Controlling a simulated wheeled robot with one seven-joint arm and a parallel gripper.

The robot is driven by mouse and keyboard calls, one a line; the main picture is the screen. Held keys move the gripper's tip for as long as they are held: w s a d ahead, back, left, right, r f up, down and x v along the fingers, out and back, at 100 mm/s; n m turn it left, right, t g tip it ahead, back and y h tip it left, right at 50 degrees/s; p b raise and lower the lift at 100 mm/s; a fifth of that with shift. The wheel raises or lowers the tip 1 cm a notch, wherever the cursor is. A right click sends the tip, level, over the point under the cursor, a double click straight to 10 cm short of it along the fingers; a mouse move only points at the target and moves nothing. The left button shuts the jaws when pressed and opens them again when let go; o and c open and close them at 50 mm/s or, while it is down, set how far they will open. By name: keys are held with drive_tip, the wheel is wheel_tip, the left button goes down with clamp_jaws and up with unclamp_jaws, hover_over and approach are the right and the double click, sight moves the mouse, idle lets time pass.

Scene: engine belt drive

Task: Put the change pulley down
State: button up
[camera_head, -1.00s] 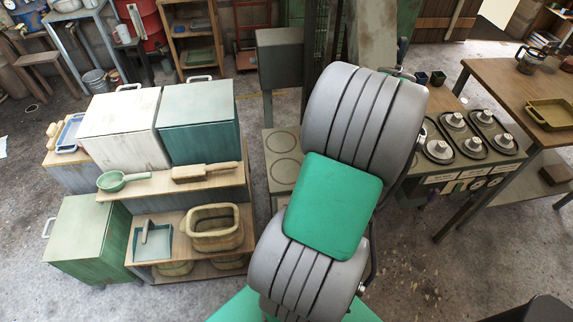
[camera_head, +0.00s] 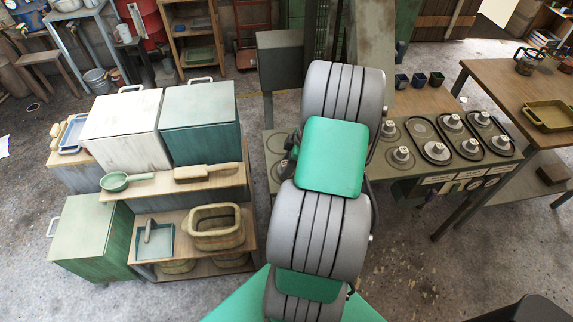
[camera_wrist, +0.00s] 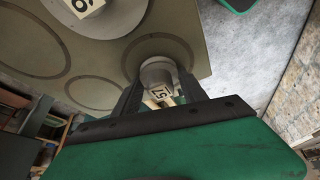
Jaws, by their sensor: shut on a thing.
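In the wrist view my gripper (camera_wrist: 157,82) is shut on the change pulley (camera_wrist: 157,68), with one dark finger on each side of its grey round hub. A pale tag with dark figures shows on the hub; I cannot read it surely. The hub is over a darker round area at the edge of the olive stand top (camera_wrist: 105,88). I cannot tell whether the pulley touches the top or is just above it. In the head view my arm hides most of the gripper and the pulley.
Another pulley with a numbered tag (camera_wrist: 85,6) stands close by in the wrist view. Empty marked circles lie left of my gripper. In the head view several pulleys and belts sit on the bench (camera_head: 420,172) right of my arm. A white cabinet (camera_head: 118,125) stands at left.

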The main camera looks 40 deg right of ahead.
drive_tip(key=o, duration=1.4)
drive_tip(key=b+v, duration=0.1)
drive_tip(key=v, duration=1.1)
drive_tip(key=w+a+r+m+h, duration=0.1)
drive_tip(key=w+a+r+m, duration=0.15)
drive_tip(key=a, duration=0.65)
drive_tip(key=w+a+r+m+h, duration=0.15)
drive_tip(key=a+r, duration=0.25)
drive_tip(key=a, duration=0.6)
drive_tip(key=s+a+m, duration=0.1)
drive_tip(key=s+a, duration=0.1)
drive_tip(key=a, duration=0.2)
drive_tip(key=s+a+r+m, duration=0.1)
drive_tip(key=s+a, duration=0.1)
drive_tip(key=a, duration=0.1)
drive_tip(key=s+a+m, duration=0.1)
drive_tip(key=a+m, duration=0.1)
drive_tip(key=a, duration=0.2)
drive_tip(key=shift+s+a+r, duration=0.15)
drive_tip(key=shift+s+a, duration=0.2)
drive_tip(key=shift+s, duration=0.05)
